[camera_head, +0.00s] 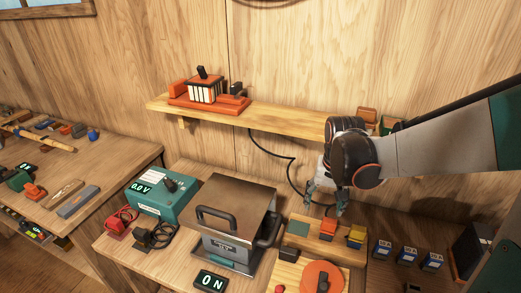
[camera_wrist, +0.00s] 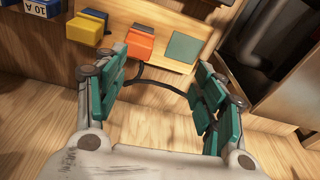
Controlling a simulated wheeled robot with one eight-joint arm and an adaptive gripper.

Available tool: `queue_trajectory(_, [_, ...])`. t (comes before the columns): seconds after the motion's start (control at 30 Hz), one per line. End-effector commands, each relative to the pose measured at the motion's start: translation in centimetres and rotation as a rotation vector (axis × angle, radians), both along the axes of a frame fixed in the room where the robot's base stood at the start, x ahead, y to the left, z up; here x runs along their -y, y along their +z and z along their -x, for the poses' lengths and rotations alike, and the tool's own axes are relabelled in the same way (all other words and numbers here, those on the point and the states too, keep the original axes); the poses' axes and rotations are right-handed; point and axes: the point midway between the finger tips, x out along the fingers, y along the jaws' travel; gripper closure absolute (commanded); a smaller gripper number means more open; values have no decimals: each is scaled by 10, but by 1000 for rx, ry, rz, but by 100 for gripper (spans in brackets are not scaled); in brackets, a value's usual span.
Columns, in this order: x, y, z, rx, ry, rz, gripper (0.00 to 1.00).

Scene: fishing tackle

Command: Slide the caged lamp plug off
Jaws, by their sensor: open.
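The caged lamp (camera_head: 204,90) stands on an orange-red base on the wall shelf. A dark cable (camera_head: 291,170) hangs below the shelf and runs down towards an orange plug (camera_head: 328,228) on a wooden block (camera_head: 297,257). In the wrist view the orange plug (camera_wrist: 140,43) sits between a yellow piece (camera_wrist: 85,28) and a flat teal square (camera_wrist: 183,47), with the dark cable (camera_wrist: 165,84) at its near end. My gripper (camera_head: 326,198) is open and empty just above the plug.
A metal box with dark handles (camera_head: 237,215) stands left of the block. A teal meter (camera_head: 162,194) is farther left. An orange-red disc (camera_head: 322,275) lies in front of the block. Several blue-and-white pieces (camera_head: 407,255) are to the right. The shelf (camera_head: 270,119) overhangs behind.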

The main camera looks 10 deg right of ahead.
Motion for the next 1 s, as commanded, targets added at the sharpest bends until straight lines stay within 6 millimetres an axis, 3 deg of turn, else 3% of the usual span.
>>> queue_trajectory(0.1, [20,-25,-6,-58,-53,-16,37])
queue_trajectory(0.3, [35,-47,-6,-113,-98,-32,37])
queue_trajectory(0.47, [37,-57,-5,-120,-103,-34,37])
queue_trajectory(0.8, [37,-105,-5,-120,-102,-34,37])
queue_trajectory(1.0, [37,-121,-5,-120,-102,-34,37])
